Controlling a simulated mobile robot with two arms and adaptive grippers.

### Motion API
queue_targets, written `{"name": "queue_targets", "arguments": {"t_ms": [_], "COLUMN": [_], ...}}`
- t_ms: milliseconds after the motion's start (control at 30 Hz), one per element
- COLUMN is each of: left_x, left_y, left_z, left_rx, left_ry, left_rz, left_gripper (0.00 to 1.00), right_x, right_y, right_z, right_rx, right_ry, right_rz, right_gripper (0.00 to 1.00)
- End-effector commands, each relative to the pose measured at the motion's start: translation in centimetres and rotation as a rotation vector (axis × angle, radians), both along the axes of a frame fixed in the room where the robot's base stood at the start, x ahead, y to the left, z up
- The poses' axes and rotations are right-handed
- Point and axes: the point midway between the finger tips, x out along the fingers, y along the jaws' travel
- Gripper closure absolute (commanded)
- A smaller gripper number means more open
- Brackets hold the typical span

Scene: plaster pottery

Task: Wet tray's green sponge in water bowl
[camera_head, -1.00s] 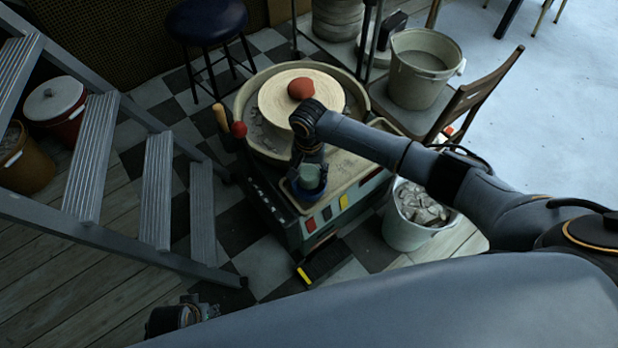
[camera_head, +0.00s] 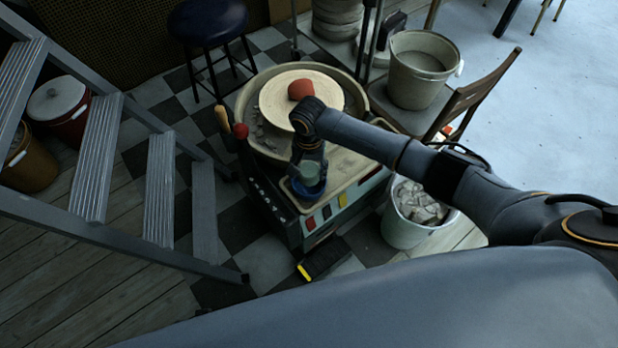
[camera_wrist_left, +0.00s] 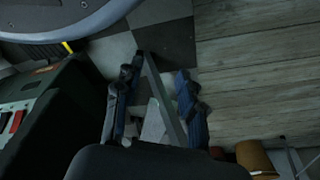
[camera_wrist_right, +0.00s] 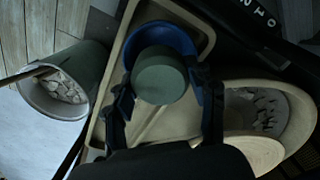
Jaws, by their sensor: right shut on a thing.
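The green sponge (camera_head: 309,172) is a short round block held between the fingers of my right gripper (camera_head: 308,165). In the right wrist view the sponge (camera_wrist_right: 160,76) sits between the two fingers (camera_wrist_right: 160,97). It covers part of the blue water bowl (camera_wrist_right: 158,33). The bowl (camera_head: 306,190) stands on the beige tray (camera_head: 334,195) at the front of the pottery wheel. I cannot tell whether the sponge touches the water. My left gripper (camera_wrist_left: 158,100) is open and empty above the floor in the left wrist view; it is out of the head view.
The wheel disc (camera_head: 330,98) carries a red-brown lump (camera_head: 301,90). A bucket of scraps (camera_head: 403,228) stands right of the wheel. A metal step ladder (camera_head: 160,190) is at the left. A wooden chair (camera_head: 468,100) and a large bucket (camera_head: 420,75) stand behind right.

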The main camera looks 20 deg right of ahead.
Motion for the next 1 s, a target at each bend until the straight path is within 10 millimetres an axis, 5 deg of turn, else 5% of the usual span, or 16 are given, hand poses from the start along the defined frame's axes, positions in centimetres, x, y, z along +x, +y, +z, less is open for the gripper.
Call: {"name": "queue_targets", "arguments": {"t_ms": [1000], "left_x": [-6.2], "left_y": [0.9], "left_z": [-5.4], "left_rx": [0.006], "left_ry": [0.051], "left_rz": [-0.010], "left_gripper": [0.60], "right_x": [0.0], "right_y": [0.0], "right_z": [1.9], "right_rx": [0.000], "right_ry": [0.000], "right_rz": [-0.001], "right_gripper": [0.69]}}
